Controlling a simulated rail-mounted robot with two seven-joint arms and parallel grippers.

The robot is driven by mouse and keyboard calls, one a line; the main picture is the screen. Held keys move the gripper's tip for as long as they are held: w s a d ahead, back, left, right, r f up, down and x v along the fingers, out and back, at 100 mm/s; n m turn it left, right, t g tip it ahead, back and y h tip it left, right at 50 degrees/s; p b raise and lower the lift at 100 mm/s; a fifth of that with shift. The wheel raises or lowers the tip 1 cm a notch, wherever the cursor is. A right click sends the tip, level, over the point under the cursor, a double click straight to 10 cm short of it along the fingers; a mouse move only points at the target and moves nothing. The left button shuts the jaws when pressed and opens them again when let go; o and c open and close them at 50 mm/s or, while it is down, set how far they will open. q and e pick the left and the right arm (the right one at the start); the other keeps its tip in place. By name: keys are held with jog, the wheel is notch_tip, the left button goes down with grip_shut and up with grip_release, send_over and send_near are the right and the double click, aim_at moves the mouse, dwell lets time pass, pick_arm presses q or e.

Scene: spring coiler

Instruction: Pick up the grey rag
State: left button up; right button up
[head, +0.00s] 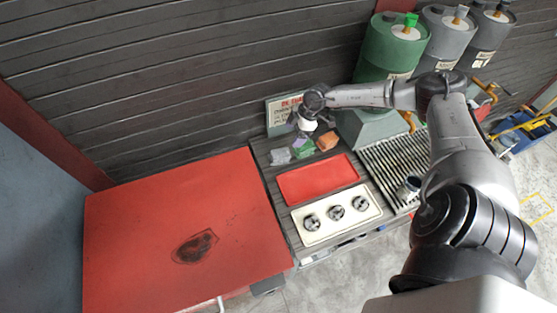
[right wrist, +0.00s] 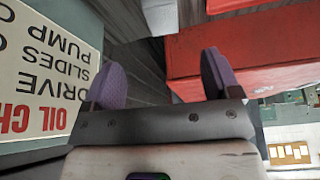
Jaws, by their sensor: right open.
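The grey rag (head: 280,156) lies at the back left of the bench, left of a green rag (head: 303,149) and an orange rag (head: 327,141). My right gripper (head: 300,137) is at the back of the bench, over or just behind the rags, up and to the right of the grey rag in the picture. It appears apart from the grey rag. In the right wrist view my right gripper (right wrist: 162,80) has its two purple fingers spread with nothing held between them. My left gripper is not in view.
A sign (head: 284,114) stands behind the rags, close to the gripper; it also shows in the right wrist view (right wrist: 40,85). A red tray (head: 318,179) and a cream panel with three knobs (head: 310,239) lie in front. A red table (head: 130,235) stands left. Drums (head: 388,55) stand behind.

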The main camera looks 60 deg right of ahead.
aim_at(281, 153)
jog(key=b+x, duration=0.1)
jog(key=x, duration=0.6)
jog(key=shift+f, duration=0.45)
jog(key=x, duration=0.5)
jog(key=shift+w+a+r+b, duration=0.1)
jog(key=shift+a+r+b, duration=0.1)
jog(key=shift+a+b, duration=0.15)
jog(key=shift+d+f, duration=0.1)
jog(key=shift+f, duration=0.15)
jog(key=c, duration=1)
